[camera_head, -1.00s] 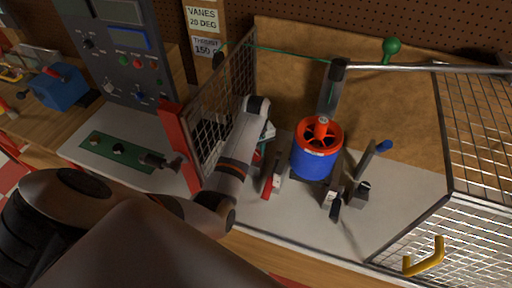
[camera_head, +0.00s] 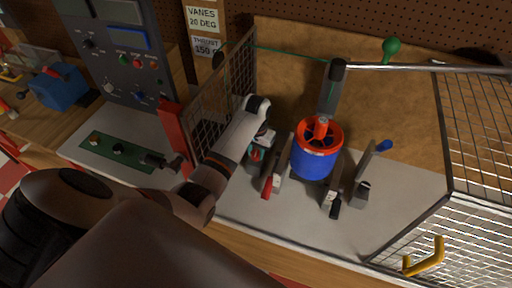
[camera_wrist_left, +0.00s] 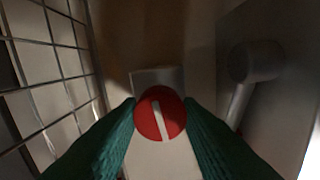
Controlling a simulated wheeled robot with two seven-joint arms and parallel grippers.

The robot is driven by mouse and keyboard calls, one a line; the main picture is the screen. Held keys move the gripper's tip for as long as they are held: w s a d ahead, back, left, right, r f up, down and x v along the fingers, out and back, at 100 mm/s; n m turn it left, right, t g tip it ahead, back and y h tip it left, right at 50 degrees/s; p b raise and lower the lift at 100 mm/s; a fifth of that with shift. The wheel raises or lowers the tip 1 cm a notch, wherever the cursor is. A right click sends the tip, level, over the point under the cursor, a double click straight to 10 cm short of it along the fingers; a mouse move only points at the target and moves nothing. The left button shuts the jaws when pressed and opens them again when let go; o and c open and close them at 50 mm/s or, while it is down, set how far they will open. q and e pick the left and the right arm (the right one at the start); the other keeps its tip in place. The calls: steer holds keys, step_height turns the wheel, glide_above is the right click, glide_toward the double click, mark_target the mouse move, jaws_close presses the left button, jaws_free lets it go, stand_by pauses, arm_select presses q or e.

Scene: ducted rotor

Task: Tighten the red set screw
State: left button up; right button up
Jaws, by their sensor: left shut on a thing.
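The red set screw (camera_wrist_left: 160,114) shows in the left wrist view as a round red head with one white line across it, tilted slightly from upright. My left gripper (camera_wrist_left: 160,118) has its two green fingers shut on the screw head, one on each side. In the head view my left gripper (camera_head: 258,153) is just left of the blue and orange ducted rotor (camera_head: 314,165), largely hidden by my wrist. The rotor stands upright in a fixture. My right gripper is not in view.
A wire mesh panel (camera_head: 222,95) stands close on the left of my arm. Red-handled (camera_head: 267,187) and black-handled (camera_head: 335,209) clamps stand in front of the rotor. A mesh guard with a yellow handle (camera_head: 425,258) is at right. A control panel (camera_head: 118,50) is at back left.

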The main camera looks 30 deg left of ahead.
arm_select(q)
steer(key=shift+w+r+m, duration=0.15)
steer(key=shift+m, duration=0.65)
steer(key=o, duration=0.9)
steer(key=shift+o, duration=0.3)
